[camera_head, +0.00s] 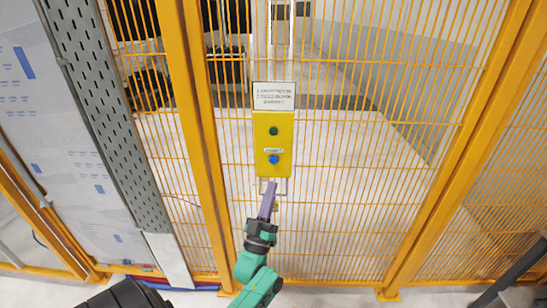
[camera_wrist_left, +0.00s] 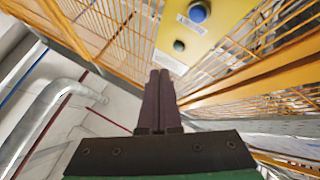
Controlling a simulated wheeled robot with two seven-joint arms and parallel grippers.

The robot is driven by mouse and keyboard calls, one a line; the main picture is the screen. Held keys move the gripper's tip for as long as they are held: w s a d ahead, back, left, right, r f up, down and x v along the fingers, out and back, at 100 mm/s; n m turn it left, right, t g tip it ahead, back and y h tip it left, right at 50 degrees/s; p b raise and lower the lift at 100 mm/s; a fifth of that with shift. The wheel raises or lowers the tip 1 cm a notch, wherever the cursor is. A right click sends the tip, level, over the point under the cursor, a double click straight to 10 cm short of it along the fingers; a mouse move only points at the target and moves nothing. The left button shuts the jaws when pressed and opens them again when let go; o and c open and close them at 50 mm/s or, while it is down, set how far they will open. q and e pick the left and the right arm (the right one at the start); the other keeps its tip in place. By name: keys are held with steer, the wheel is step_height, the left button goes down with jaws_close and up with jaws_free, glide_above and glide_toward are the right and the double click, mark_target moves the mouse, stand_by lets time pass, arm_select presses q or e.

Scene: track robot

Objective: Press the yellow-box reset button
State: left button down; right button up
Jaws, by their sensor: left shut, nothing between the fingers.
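The yellow box (camera_head: 273,143) hangs on the orange mesh fence in the head view. It carries a dark green button (camera_head: 273,131) above and a blue button (camera_head: 273,160) below, with a small label between them. In the left wrist view the yellow box (camera_wrist_left: 190,30) shows at the top with the blue button (camera_wrist_left: 198,12) and the dark button (camera_wrist_left: 179,45). My left gripper (camera_head: 270,184) is shut and empty, its fingertips just below the box's lower edge in the head view. The fingers (camera_wrist_left: 160,75) also show closed together in the wrist view. Contact cannot be told. My right gripper is not in view.
A white sign (camera_head: 273,96) with text sits above the box. Orange fence posts (camera_head: 203,140) and (camera_head: 465,150) stand on both sides of the mesh. A grey perforated channel (camera_head: 105,110) runs down the left. Pale floor shows behind the mesh.

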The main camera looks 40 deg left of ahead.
mark_target(274, 160)
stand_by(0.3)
arm_select(q)
steer(key=w+a+b, duration=0.1)
steer(key=w+b, duration=0.1)
steer(key=w+a+b, duration=0.1)
steer(key=w+a, duration=0.1)
steer(key=w+a+b, duration=0.2)
steer(key=w, duration=0.1)
steer(key=shift+a+f+b, duration=0.1)
steer(key=shift+a+b, duration=0.05)
steer(key=shift+b, duration=0.15)
stand_by(1.8)
steer(key=shift+w+a, duration=0.15)
steer(key=shift+w+a+b, duration=0.15)
steer(key=shift+w+b, duration=0.1)
steer(key=shift+b, duration=0.1)
